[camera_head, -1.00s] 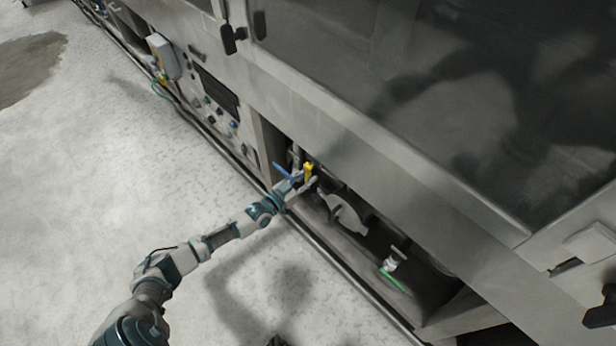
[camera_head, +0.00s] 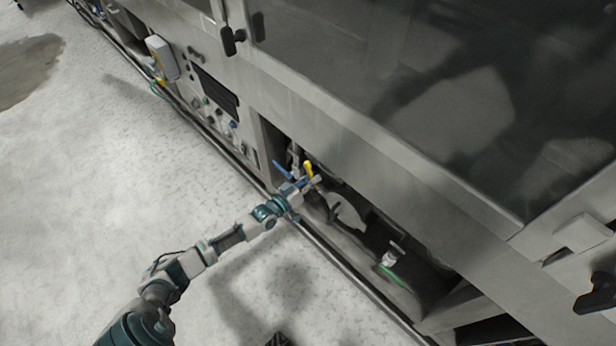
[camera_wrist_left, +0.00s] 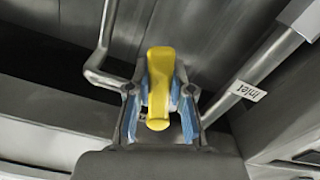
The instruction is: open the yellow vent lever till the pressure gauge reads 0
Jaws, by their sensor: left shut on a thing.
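The yellow vent lever (camera_head: 309,168) is in the open bay low in the machine's side, seen from above. In the left wrist view the yellow lever (camera_wrist_left: 159,85) lies between the blue pads of my left gripper (camera_wrist_left: 160,105). In the head view my left gripper (camera_head: 307,183) is at the lever, shut on it. The lower part of the lever is hidden by the gripper in the head view. I cannot make out the pressure gauge in either view. My right gripper is not in view.
A blue handle (camera_head: 281,170) is just left of the lever. A pipe with an "Inlet" label (camera_wrist_left: 249,91) runs beside the gripper. A green-marked fitting (camera_head: 390,258) is farther right in the bay. The floor (camera_head: 130,190) left of the machine is clear.

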